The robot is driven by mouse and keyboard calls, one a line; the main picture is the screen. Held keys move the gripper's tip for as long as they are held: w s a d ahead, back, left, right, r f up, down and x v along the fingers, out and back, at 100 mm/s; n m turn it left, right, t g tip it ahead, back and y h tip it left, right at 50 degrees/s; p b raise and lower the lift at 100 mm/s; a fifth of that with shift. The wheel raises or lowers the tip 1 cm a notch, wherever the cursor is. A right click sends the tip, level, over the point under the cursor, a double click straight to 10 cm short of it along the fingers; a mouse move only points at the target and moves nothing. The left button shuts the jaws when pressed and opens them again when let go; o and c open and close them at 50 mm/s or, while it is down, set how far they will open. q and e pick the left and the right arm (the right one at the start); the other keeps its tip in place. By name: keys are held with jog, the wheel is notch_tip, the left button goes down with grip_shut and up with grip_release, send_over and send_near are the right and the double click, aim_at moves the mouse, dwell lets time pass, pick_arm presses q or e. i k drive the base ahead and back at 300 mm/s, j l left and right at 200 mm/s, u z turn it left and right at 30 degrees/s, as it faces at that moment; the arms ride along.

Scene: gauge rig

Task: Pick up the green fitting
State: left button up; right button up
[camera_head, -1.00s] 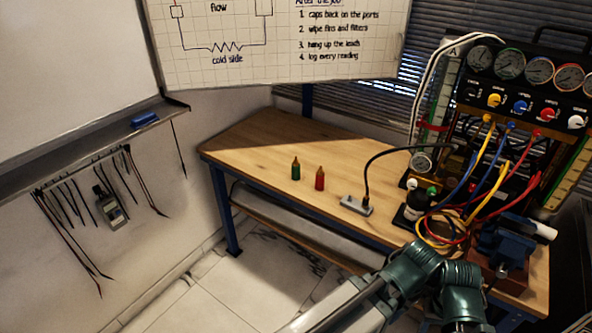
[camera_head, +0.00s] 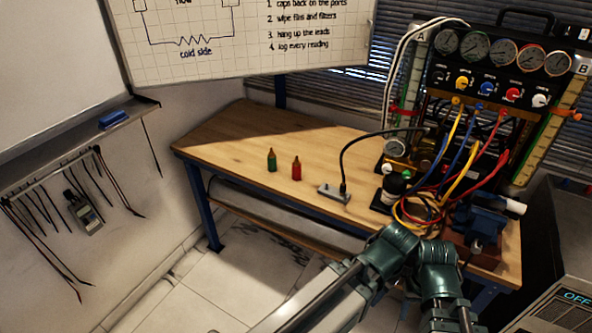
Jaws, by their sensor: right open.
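The green fitting (camera_head: 271,161) stands upright on the wooden workbench (camera_head: 235,145), left of the middle in the head view. It has a brownish pointed top. A similar red fitting (camera_head: 297,169) stands just to its right, apart from it. My right arm bends in the lower middle, and my right gripper (camera_head: 452,320) is at the bottom edge, partly cut off by the frame. It is open and well away from the green fitting, lower and to the right. No object shows between its fingers. My left gripper is not in view.
A grey block (camera_head: 333,193) with a black cable stands right of the fittings. The gauge rig (camera_head: 490,85), coloured hoses and a blue vise (camera_head: 483,220) crowd the bench's right end. The bench left of the fittings is clear. A whiteboard hangs above.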

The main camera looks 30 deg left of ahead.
aim_at(272, 165)
jog(key=i+j, duration=0.1)
jog(key=j, duration=1.65)
jog(key=i+u, duration=0.05)
